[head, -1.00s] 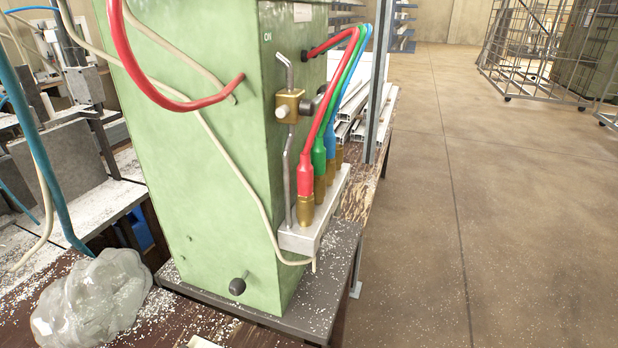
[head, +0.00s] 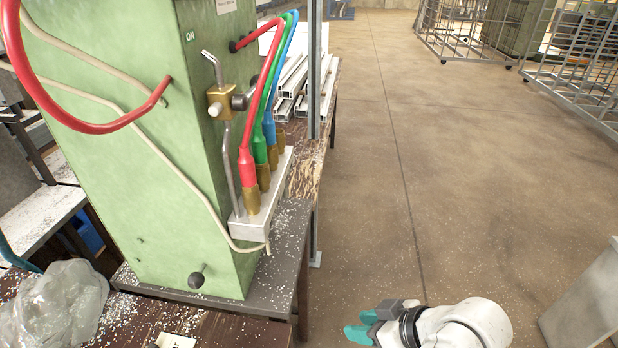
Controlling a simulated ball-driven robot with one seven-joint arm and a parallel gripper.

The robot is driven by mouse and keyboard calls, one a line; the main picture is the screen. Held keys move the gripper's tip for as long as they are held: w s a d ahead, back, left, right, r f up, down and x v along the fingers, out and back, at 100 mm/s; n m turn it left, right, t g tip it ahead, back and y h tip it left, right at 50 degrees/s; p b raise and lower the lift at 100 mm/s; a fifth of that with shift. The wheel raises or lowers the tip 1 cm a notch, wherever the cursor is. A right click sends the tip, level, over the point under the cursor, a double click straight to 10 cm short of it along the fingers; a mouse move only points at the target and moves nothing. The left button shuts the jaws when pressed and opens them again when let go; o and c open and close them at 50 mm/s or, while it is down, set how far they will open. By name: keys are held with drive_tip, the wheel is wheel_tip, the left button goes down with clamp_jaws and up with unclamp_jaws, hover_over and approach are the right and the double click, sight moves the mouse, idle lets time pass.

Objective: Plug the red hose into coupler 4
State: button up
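The red hose (head: 260,95) comes out of the green machine and bends down to a red end (head: 247,168). This end sits upright on the nearest brass coupler (head: 252,200) of a row on a pale metal block (head: 252,228). The green hose (head: 260,148) and the blue hose (head: 269,130) end at the couplers behind it. The farthest brass coupler (head: 281,138) appears to have no hose on it. I see no coupler numbers. My gripper (head: 360,327), with teal fingers, is at the bottom edge, over the floor, well away from the hoses. Its finger gap is unclear.
The green machine (head: 150,190) stands on a dark plate on the bench, with a brass valve (head: 222,103) and bent rod beside the couplers. A thicker red hose (head: 80,125) loops on its left. A clear plastic bag (head: 60,303) lies front left.

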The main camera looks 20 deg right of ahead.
drive_tip(key=w+a+r+n+t+y+p, duration=0.25)
drive_tip(key=w+r, duration=0.35)
drive_tip(key=r, duration=0.6)
drive_tip(key=n+t+y+p, duration=0.1)
drive_tip(key=n+t+y, duration=0.1)
drive_tip(key=t+y, duration=0.25)
approach(253, 166)
drive_tip(key=f, duration=0.2)
drive_tip(key=shift+g, duration=0.3)
drive_tip(key=x, duration=0.3)
drive_tip(key=p+x, duration=0.1)
drive_tip(key=x, duration=0.2)
drive_tip(key=p+x, duration=0.1)
drive_tip(key=x, duration=0.2)
drive_tip(key=shift+w+r, duration=0.15)
drive_tip(key=shift+r, duration=0.1)
drive_tip(key=shift+p+x, duration=0.4)
drive_tip(key=shift+x, duration=0.5)
drive_tip(key=shift+f, duration=0.15)
drive_tip(key=shift+c, duration=0.5)
drive_tip(key=shift+d, duration=0.1)
clamp_jaws()
drive_tip(key=shift+r+p, duration=0.5)
drive_tip(key=shift+r, duration=0.25)
drive_tip(key=shift+r, duration=0.35)
